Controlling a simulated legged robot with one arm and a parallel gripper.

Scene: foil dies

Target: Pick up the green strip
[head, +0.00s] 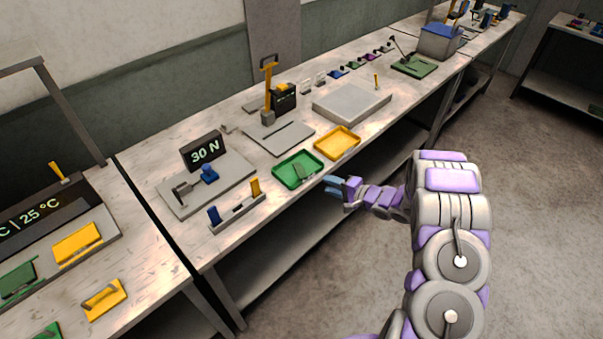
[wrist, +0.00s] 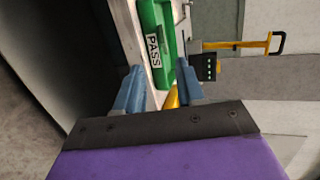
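A green tray (head: 281,177) sits near the front edge of the bench in the head view. A small grey-green piece (head: 300,172) lies in it; I cannot tell for sure whether this is the green strip. The wrist view shows the green tray (wrist: 182,48) with a PASS label (wrist: 154,50) on its side. My gripper (head: 333,184) is just off the bench's front edge, to the right of the green tray. In the wrist view my gripper (wrist: 160,82) has its two blue fingers apart, with nothing held between them.
A grey bar with blue and yellow posts (head: 237,213) is to the left, before the 30 N display (head: 205,151). A grey plate (head: 279,137) and a pale block (head: 350,103) lie farther back.

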